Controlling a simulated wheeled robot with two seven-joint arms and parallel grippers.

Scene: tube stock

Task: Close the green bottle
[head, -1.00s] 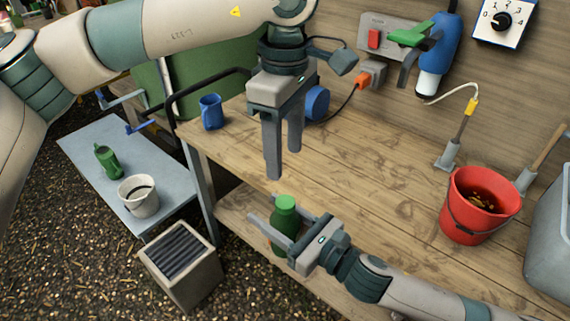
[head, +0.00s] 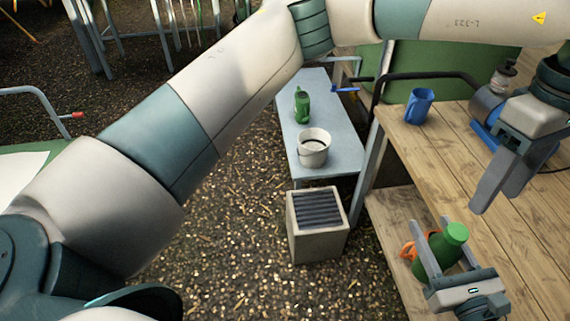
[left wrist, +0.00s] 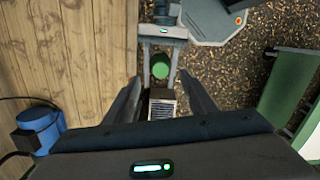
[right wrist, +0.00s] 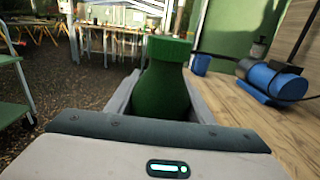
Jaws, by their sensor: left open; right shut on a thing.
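The green bottle (head: 435,255) is between the fingers of my right gripper (head: 430,223), which is shut on it beside the workbench. It looks close to upright, a little tilted in the head view. A lighter green cap (head: 457,232) is on its top; I cannot tell how tight it is. In the right wrist view the bottle (right wrist: 163,90) fills the space between the fingers. My left gripper (head: 496,203) is open and empty, above the bench and right of the bottle. The left wrist view shows the cap (left wrist: 160,67) beyond the left fingertips, apart from them.
The wooden workbench (head: 470,130) holds a blue mug (head: 418,106) and a blue machine (head: 488,118). A lower shelf (head: 388,215) lies beneath, with an orange thing (head: 408,248) near the bottle. A low grey table (head: 345,140) carries a white bucket (head: 313,150) and a green container (head: 302,105).

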